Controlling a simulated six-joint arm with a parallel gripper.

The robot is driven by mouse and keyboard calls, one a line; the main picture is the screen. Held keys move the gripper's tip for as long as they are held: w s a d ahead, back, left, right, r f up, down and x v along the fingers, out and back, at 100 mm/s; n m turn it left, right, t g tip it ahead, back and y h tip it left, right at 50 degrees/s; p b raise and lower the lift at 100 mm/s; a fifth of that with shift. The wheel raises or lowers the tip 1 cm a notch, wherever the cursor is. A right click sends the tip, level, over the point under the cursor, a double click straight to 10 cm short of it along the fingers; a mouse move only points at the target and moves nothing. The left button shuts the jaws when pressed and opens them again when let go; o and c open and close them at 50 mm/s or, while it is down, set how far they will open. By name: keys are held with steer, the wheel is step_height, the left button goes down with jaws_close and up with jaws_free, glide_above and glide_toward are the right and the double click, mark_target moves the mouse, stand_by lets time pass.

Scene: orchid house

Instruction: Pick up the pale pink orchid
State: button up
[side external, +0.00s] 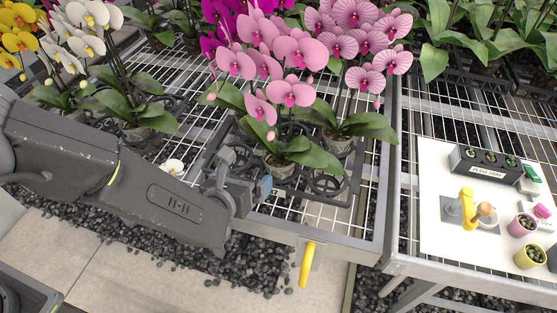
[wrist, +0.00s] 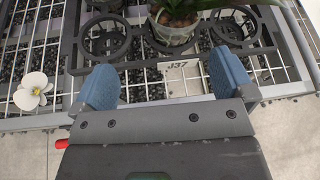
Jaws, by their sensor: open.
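A pink orchid (side external: 290,55) with magenta centres stands upright in a clear pot (side external: 280,168) at the front of the bench, in a black ring rack (side external: 340,190). A paler, veined pink orchid (side external: 365,45) stands behind it to the right; I cannot tell for certain which one is meant. My gripper (side external: 258,187) is low at the rack's front edge, beside the front pot. In the wrist view, my gripper (wrist: 164,80) has its two blue fingers wide apart with nothing between them. The front pot (wrist: 175,38) is just beyond them; its flowers are out of that view.
A fallen white flower (side external: 173,167) lies on the mesh left of my gripper. A J37 label (wrist: 180,66) is on the rack front. Magenta, white and yellow orchids crowd the back left. A white work mat (side external: 440,215) with small pots is at right.

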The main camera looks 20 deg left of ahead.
mark_target(273, 169)
steer(key=shift+m+h, duration=0.5)
steer(key=shift+m, duration=0.2)
steer(key=x, duration=0.4)
steer(key=d+f+x, duration=0.1)
steer(key=x, duration=0.4)
steer(key=s+x, duration=0.1)
steer(key=x, duration=0.3)
steer(key=shift+w+d+f, duration=0.3)
steer(key=shift+f, duration=0.1)
steer(key=shift+w+f, duration=0.15)
steer(key=shift+w, duration=0.1)
